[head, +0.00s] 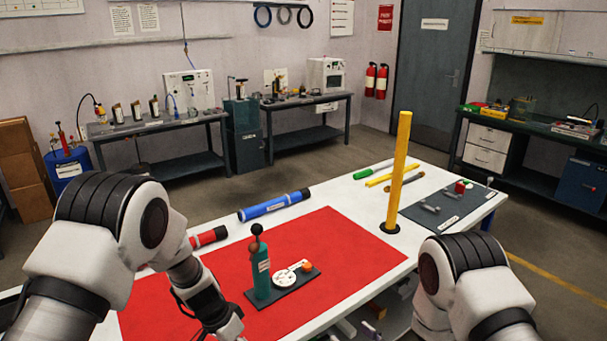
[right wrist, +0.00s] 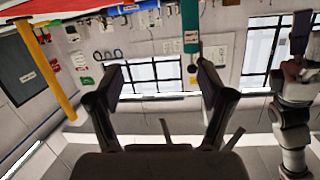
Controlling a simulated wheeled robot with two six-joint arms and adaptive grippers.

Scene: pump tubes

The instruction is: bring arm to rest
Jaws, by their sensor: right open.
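My right gripper (right wrist: 160,80) shows in the right wrist view, its two dark fingers wide apart with nothing between them. In the head view only my right arm shows at the lower right, and its gripper is outside the picture. My left arm comes in from the left in the head view and bends down over the near left of the table, where its lower end is cut off by the bottom edge. The left arm also shows at the right of the right wrist view.
A white table (head: 345,198) bears a red mat (head: 345,255). A green hand pump (head: 261,270) stands on a dark base. A yellow tube (head: 398,170) stands upright in a black ring. A blue tube (head: 272,206) and a red tube (head: 208,237) lie along the far left edge.

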